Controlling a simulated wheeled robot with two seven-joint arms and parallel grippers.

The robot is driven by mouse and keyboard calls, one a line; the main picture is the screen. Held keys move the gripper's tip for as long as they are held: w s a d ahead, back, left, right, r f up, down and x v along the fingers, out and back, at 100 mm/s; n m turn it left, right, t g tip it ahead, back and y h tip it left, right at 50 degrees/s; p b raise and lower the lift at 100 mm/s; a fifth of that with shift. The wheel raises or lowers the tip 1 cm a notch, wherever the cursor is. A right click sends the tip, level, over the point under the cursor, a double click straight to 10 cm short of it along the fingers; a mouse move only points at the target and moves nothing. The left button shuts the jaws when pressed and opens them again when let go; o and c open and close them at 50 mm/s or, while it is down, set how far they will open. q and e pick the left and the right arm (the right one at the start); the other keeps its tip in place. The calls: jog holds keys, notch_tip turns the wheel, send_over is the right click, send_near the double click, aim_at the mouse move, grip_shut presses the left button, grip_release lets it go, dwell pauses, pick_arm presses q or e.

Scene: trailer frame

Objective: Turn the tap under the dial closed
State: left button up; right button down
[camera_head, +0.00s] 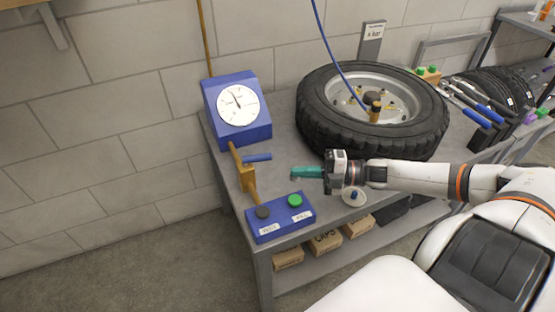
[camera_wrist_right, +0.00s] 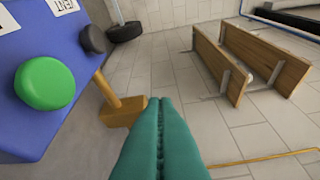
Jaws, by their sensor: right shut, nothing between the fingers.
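The dial (camera_head: 238,104) is a white round gauge on a blue sloped box at the bench's left end. Under it stands the tap, a brass body (camera_head: 247,178) with a blue lever (camera_head: 257,157). The lever points right in the head view, across the line of the brass pipe. My right gripper (camera_head: 294,173), with green fingers, is shut and empty, to the right of the tap and apart from it. The right wrist view shows the shut fingers (camera_wrist_right: 158,105) and the brass body (camera_wrist_right: 124,111) to their left; the blue lever cannot be made out there. My left gripper is out of view.
A blue button box (camera_head: 279,217) with a green button (camera_head: 294,201) and a dark button (camera_head: 263,212) sits in front of the tap. A tyre (camera_head: 315,118) lies on the bench behind my right gripper. Several tools lie farther right.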

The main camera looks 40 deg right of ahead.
aim_at(257, 160)
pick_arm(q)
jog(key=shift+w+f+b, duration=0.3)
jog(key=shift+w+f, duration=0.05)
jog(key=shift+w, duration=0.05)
pick_arm(e)
jog(key=w+a+f, duration=0.1)
jog(key=w+a, duration=0.2)
jog(key=w, duration=0.5)
jog(key=shift+a, duration=0.1)
